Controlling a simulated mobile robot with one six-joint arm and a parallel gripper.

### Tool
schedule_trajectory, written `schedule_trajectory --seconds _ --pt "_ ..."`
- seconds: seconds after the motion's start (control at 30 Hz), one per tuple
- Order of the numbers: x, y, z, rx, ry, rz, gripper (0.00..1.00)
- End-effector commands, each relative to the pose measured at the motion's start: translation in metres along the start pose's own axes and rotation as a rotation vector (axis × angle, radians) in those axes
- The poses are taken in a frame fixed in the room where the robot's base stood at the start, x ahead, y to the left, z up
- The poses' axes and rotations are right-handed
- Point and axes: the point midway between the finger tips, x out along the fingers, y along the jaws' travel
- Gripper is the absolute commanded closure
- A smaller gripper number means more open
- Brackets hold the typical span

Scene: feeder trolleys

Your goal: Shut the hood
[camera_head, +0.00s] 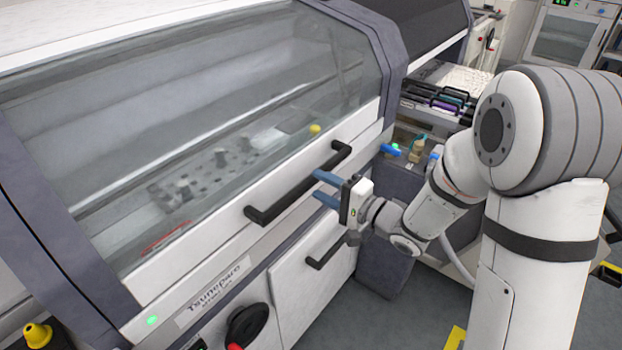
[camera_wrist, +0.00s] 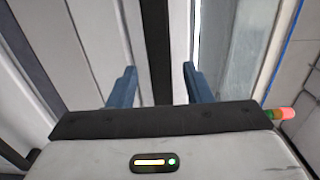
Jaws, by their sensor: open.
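The hood (camera_head: 215,110) is a large clear window in a white and dark-grey frame on the machine at left in the head view. Its lower edge lies down along the machine's front, and no clear gap shows there. A black bar handle (camera_head: 283,197) runs along its lower white rail. My gripper (camera_head: 317,186) is open, its blue fingers pointing at the handle near its upper right part. In the wrist view, the black handle (camera_wrist: 155,45) runs between the two open fingertips of my gripper (camera_wrist: 160,74). Whether a finger touches it I cannot tell.
A white lower door (camera_head: 312,285) with its own black handle is below the hood. A black knob (camera_head: 248,325) sits at its left. A feeder trolley (camera_head: 440,97) with dark and coloured feeders stands behind. Grey floor (camera_head: 385,318) is free in front.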

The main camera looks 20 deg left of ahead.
Motion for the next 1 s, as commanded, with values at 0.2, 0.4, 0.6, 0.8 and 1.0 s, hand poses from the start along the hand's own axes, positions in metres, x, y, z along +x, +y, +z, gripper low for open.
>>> schedule_trajectory --seconds 0.2,0.4,0.6,0.8,1.0 --pt "0.029 0.0 0.0 -0.001 0.0 0.001 0.55" --pt "0.037 0.0 -0.001 -0.001 0.003 0.001 0.55" --pt "0.036 0.0 -0.001 -0.001 0.004 0.001 0.56" --pt "0.036 0.0 -0.001 -0.002 0.004 0.001 0.73" --pt "0.036 0.0 -0.001 -0.002 0.005 0.001 0.89"
